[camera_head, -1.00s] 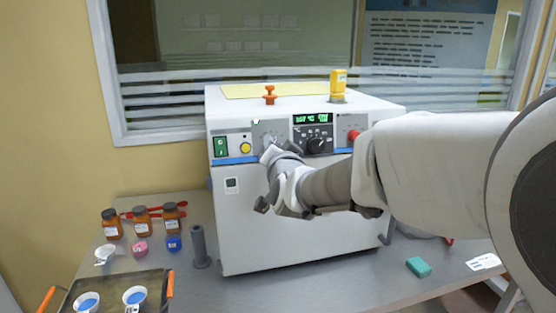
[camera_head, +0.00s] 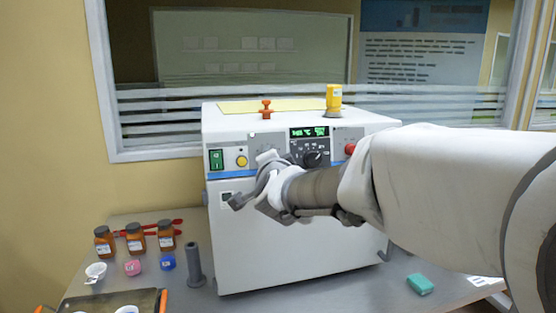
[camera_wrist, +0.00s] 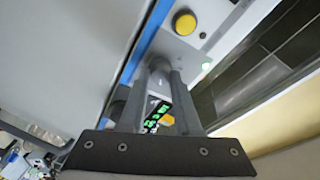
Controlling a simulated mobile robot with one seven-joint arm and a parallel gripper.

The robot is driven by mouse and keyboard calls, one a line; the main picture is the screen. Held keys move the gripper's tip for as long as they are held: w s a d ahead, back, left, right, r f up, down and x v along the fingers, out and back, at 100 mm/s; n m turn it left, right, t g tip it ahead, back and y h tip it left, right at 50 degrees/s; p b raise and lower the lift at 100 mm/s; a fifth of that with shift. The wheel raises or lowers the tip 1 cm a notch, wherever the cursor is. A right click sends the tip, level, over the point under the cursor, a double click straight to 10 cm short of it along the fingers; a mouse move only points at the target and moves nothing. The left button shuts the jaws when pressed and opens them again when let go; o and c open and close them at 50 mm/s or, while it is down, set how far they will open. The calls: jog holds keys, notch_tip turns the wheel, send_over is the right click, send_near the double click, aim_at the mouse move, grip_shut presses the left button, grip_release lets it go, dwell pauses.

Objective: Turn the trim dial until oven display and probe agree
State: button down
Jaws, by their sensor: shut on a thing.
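The white oven (camera_head: 295,240) stands on the bench with a control panel on its upper front. Its green display (camera_head: 309,132) is lit, but its digits are too small to read surely; it also shows between my fingers in the wrist view (camera_wrist: 155,115). In the wrist view my fingers are shut on a grey dial (camera_wrist: 165,78), seemingly the trim dial. I cannot tell which reading is the probe's.
A yellow button (camera_head: 241,161) and green switch (camera_head: 216,160) sit left of my gripper; a red button (camera_head: 350,149) is on the right. Brown bottles (camera_head: 135,237), a grey cylinder (camera_head: 194,264) and a tray (camera_head: 150,299) stand at left. A teal block (camera_head: 420,284) lies at right.

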jog(key=c, duration=0.6)
grip_release()
jog(key=s, duration=0.5)
jog(key=s+d+r+p, duration=0.1)
jog(key=s, duration=0.5)
jog(key=s+d, duration=0.1)
jog(key=s, duration=0.5)
jog(key=shift+s+r+p, duration=0.15)
jog(key=shift+r+p, duration=0.1)
jog(key=shift+p, duration=0.1)
